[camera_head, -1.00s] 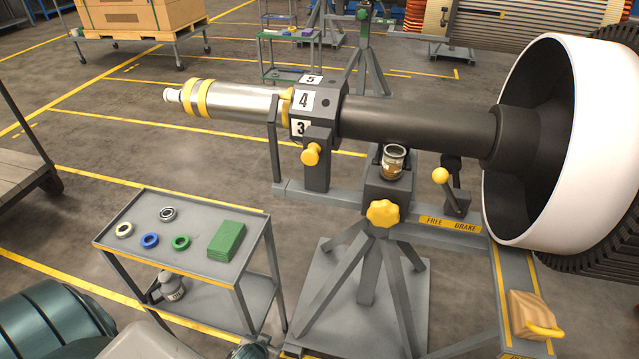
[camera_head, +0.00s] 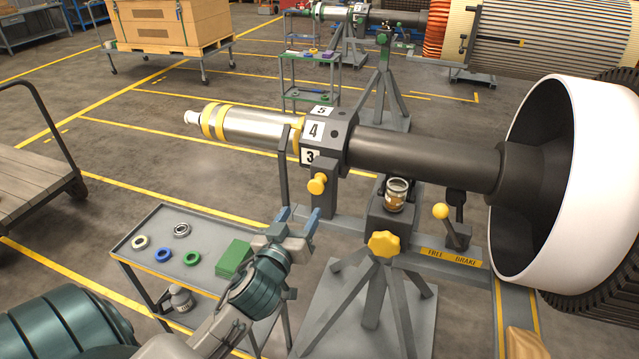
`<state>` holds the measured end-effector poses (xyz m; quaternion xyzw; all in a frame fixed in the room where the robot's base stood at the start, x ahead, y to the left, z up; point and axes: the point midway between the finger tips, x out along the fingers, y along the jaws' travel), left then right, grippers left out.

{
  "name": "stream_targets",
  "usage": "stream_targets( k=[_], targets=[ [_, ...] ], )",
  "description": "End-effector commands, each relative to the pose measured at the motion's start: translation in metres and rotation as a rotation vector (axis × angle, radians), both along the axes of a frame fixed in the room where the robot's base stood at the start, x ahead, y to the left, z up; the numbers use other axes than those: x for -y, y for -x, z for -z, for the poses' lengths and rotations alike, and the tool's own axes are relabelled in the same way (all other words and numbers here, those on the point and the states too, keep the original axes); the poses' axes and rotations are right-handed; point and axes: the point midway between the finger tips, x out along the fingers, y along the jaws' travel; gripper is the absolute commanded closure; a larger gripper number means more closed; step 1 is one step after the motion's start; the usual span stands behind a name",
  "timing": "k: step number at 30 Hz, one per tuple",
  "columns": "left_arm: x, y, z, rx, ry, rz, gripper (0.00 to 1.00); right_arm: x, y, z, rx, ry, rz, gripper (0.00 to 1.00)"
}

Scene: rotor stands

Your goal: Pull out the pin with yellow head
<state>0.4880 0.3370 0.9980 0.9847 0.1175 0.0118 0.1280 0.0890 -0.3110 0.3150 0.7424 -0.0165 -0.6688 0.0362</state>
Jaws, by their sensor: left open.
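The pin with the yellow head (camera_head: 317,184) sticks out of the dark bracket below the numbered collar (camera_head: 316,136) on the rotor shaft. The collar shows the labels 3, 4 and 5. Only the pin's head shows; its shank is hidden in the bracket. My left gripper (camera_head: 300,216) is open and empty, its two blue-grey fingers pointing up, below and slightly left of the pin head and apart from it in the picture. My right gripper is not in view.
A grey cart (camera_head: 205,240) holds several rings and a green block (camera_head: 234,259). The stand has a yellow knob (camera_head: 384,244), a jar (camera_head: 396,194) and a yellow-balled brake lever (camera_head: 441,211). A large white-rimmed rotor drum (camera_head: 575,190) is at right.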

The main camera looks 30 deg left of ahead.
Motion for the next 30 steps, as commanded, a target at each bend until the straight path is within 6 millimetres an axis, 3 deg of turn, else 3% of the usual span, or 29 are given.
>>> stream_targets(
  k=[5, 18, 24, 30],
  targets=[
    [-0.003, -0.014, -0.008, 0.011, 0.002, 0.0, 0.43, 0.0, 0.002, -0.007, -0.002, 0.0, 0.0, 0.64],
    [-0.021, -0.089, -0.007, 0.008, 0.002, 0.0, 0.43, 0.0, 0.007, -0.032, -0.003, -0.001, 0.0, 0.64],
    [-0.024, -0.103, -0.005, 0.008, 0.001, 0.001, 0.43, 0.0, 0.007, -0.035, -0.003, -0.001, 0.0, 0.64],
    [-0.024, -0.104, -0.004, 0.008, 0.001, 0.001, 0.43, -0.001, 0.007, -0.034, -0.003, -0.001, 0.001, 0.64]
  ],
)
